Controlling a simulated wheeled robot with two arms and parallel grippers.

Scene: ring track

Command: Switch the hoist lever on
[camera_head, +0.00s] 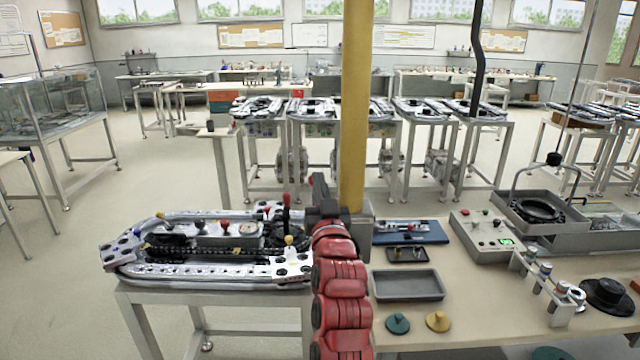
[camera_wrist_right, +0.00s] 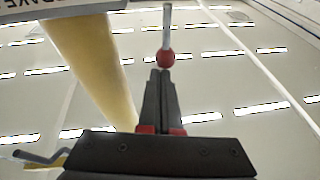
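My right gripper (camera_head: 318,180) points up beside the yellow column (camera_head: 356,100) in the head view, with its red arm below it. In the right wrist view its two dark fingers (camera_wrist_right: 160,78) lie together, shut, with nothing seen between them. A lever with a red ball (camera_wrist_right: 166,58) on a pale rod shows just past the fingertips. I cannot tell whether the ball touches them. Which lever this is, I cannot read from the frames; I cannot make it out in the head view. My left gripper is not in view.
The yellow column also shows in the right wrist view (camera_wrist_right: 85,60), left of the fingers, near a partly cut-off label. A ring track (camera_head: 150,272) with small levers stands left of my right arm. A workbench (camera_head: 470,325) with trays and a control box (camera_head: 485,232) stands right.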

